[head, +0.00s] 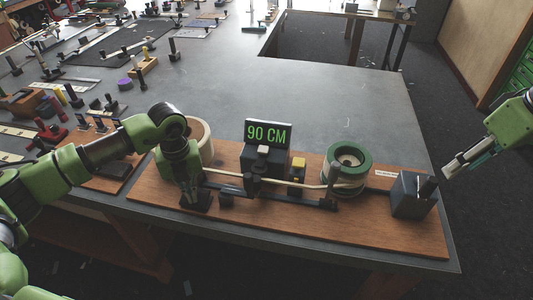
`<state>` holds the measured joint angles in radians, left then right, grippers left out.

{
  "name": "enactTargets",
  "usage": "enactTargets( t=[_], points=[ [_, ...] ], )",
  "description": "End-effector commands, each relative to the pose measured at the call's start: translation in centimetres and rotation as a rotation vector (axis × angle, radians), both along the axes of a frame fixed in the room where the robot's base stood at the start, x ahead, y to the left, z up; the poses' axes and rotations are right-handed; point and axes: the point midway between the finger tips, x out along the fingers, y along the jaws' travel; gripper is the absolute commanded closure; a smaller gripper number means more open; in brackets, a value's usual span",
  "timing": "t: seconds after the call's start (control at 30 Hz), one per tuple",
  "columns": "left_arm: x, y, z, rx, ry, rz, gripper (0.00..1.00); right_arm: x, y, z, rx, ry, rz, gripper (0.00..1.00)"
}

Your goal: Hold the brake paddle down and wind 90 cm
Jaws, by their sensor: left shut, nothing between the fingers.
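The winding rig sits on a brown wooden board (290,225), with a sign (267,134) reading 90 CM in green. A pale canvas roll (204,140) stands at the left, partly hidden by my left arm. A pale strip (231,178) runs right to a green-rimmed spool (347,165). A dark crank box (411,196) with a dark upright handle (428,187) stands at the right end. My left gripper (196,203) is shut and empty, pointing down at the board's left part; I cannot tell whether it touches the brake paddle. My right gripper (452,175) is just right of the handle, apparently apart from it.
A yellow-topped block (298,168) and dark guide posts stand mid-board. The grey table (330,100) is clear behind the board. Several small tools, blocks and boards crowd the table at the left. The table's front and right edges are close to the board.

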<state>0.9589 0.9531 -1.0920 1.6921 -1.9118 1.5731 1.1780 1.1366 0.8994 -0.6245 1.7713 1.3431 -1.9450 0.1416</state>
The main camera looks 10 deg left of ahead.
Motion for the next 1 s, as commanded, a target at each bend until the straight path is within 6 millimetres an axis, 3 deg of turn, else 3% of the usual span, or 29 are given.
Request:
enactTargets(
  t=[0.37, 1.0],
  points=[
    [-0.2, 0.1, 0.0, 0.002, 0.006, 0.0, 1.0, 0.0, 0.0, 0.1, 0.0, 0.0, 0.0, 0.6],
    [0.0, 0.0, 5.2, 0.0, 0.0, 0.0, 1.0, 0.0, 0.0, 3.2, 0.0, 0.0, 0.0, 0.6]
  ],
)
